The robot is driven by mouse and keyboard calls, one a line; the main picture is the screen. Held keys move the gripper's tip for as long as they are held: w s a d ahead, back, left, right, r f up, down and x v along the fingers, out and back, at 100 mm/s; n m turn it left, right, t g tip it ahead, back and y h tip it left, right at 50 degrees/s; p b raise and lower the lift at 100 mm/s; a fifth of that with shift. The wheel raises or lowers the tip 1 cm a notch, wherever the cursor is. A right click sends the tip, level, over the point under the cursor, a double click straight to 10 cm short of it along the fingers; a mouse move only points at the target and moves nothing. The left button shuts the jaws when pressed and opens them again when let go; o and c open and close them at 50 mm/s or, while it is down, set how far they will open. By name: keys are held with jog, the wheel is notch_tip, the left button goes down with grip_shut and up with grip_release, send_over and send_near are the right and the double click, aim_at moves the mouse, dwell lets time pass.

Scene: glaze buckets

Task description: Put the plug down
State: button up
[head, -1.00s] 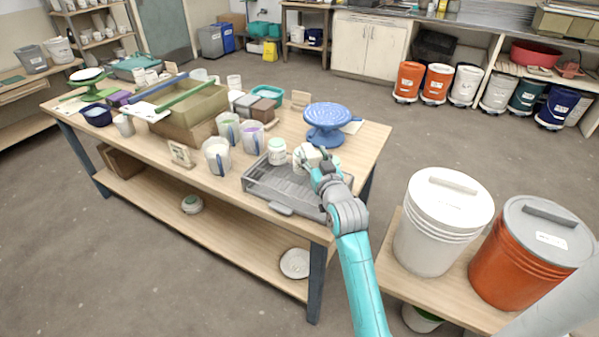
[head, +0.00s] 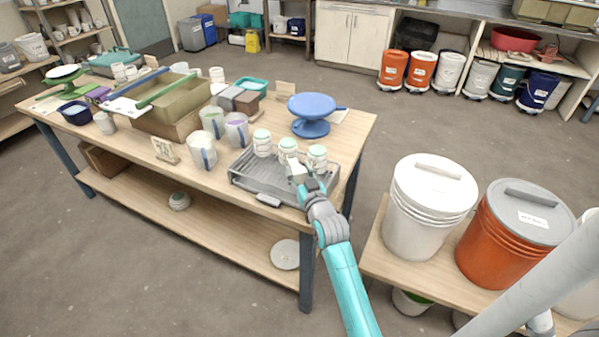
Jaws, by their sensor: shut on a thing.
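A small whitish block, apparently the plug (head: 296,169), is at the tip of my gripper (head: 302,178). My gripper is shut on it, over the front right part of the grey ribbed tray (head: 262,188) on the workbench. The plug is in front of the middle jar. I cannot tell whether it touches the tray, and the fingers are too small to see clearly.
Three lidded white jars (head: 262,143) stand along the tray's back. A blue turntable (head: 312,106) is behind them. Several pitchers (head: 202,151) stand left of the tray. White (head: 430,205) and orange (head: 505,240) buckets stand on a low bench at right.

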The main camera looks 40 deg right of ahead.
jog(key=o, duration=1.2)
jog(key=shift+f, duration=0.1)
jog(key=shift+s, duration=0.1)
jog(key=v, duration=1.2)
jog(key=shift+a, duration=0.1)
